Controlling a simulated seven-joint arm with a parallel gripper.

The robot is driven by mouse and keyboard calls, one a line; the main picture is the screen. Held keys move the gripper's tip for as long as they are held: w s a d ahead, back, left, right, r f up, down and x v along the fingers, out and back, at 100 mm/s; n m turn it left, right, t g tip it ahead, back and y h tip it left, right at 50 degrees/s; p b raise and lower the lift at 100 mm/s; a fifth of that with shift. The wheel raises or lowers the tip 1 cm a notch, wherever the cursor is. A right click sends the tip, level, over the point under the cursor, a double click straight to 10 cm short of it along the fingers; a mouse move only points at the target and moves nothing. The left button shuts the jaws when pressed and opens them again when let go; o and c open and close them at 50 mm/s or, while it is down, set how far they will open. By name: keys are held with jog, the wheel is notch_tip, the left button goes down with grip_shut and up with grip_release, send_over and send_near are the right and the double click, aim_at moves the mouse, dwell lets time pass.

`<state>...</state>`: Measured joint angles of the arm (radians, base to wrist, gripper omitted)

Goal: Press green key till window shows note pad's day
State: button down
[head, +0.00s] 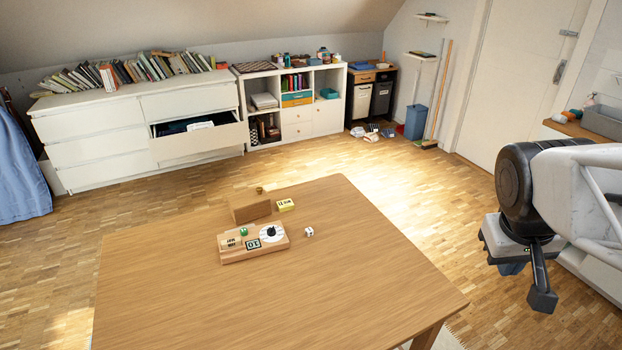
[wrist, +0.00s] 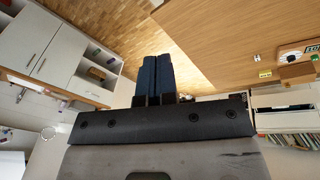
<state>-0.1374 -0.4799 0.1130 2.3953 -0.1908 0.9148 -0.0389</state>
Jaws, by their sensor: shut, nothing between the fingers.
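The window shows two characters, perhaps 10 or 01, too small to be sure. A yellow note pad (head: 286,205) lies behind it to the right; its print looks like 11 with letters, not clearly legible. My gripper (head: 541,298) is shut and empty, off the table's right side, far from the device. In the wrist view its dark fingers (wrist: 155,78) are together; the device (wrist: 298,56) shows at the right edge.
A white die (head: 309,232) lies right of the device. The table's (head: 270,310) front and right are clear. A white dresser (head: 105,150) with one open drawer (head: 200,143) stands behind.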

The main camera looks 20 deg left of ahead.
jog(key=w+a+f+n+t+h, duration=0.15)
jog(key=w+a+n, duration=0.25)
jog(key=w+a, duration=0.45)
jog(key=w+a+f+n, duration=0.2)
jog(key=w+a+n, duration=0.1)
jog(key=w+a, duration=0.5)
jog(key=w+a+f+n+t+h, duration=0.15)
jog(key=w+a+n, duration=0.25)
jog(key=w+a, duration=0.45)
jog(key=n+t+y, duration=0.3)
jog(key=n, duration=0.8)
send_over(244, 231)
notch_tip(244, 231, down, 18)
jog(key=shift+f, duration=0.1)
jog(key=shift+f, duration=4.3)
jog(key=shift+w+f, duration=0.1)
jog(key=shift+f, duration=0.45)
